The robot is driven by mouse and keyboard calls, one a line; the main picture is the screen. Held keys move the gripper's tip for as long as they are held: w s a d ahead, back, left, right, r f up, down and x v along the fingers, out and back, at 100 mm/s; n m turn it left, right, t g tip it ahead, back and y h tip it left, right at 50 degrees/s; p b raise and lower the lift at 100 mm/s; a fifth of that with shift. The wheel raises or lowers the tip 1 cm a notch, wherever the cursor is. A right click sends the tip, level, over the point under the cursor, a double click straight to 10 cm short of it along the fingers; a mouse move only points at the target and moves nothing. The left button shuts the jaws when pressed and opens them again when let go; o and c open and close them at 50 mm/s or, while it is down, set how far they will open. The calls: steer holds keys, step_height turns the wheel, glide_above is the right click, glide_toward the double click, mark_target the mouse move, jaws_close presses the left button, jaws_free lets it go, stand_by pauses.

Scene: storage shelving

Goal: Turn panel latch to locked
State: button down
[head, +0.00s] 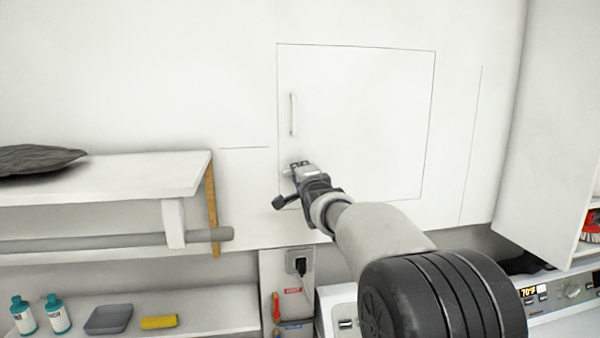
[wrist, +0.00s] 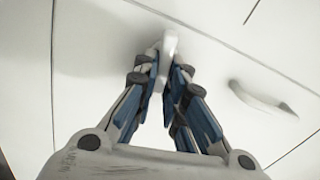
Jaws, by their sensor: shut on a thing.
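The white wall panel (head: 365,120) is closed flush in the wall, with a thin outline around it. A white vertical handle (head: 293,114) is on its left side; it also shows at the right of the wrist view (wrist: 263,98). My gripper (head: 297,167) is at the panel's lower left, below the handle. In the wrist view my gripper (wrist: 168,75) is shut on the small white latch (wrist: 169,43), whose upper end shows between the fingertips. The fingers hide the rest of the latch, and its lock position cannot be told.
A white shelf (head: 120,172) with a grey rod (head: 110,240) beneath juts out at the left. Bottles (head: 55,314), a grey tray (head: 108,319) and a yellow item (head: 158,321) stand lower. A black plug (head: 300,265) sits in an outlet below the panel.

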steer(key=shift+f+m, duration=0.1)
steer(key=shift+m, duration=0.8)
steer(key=c, duration=1.7)
jaws_free()
steer(key=shift+o, duration=0.2)
steer(key=shift+s, duration=0.1)
steer(key=s+d, duration=0.2)
steer(key=s, duration=0.9)
steer(key=shift+s+d, duration=0.2)
steer(key=shift+s, duration=0.1)
steer(key=shift+f, duration=0.1)
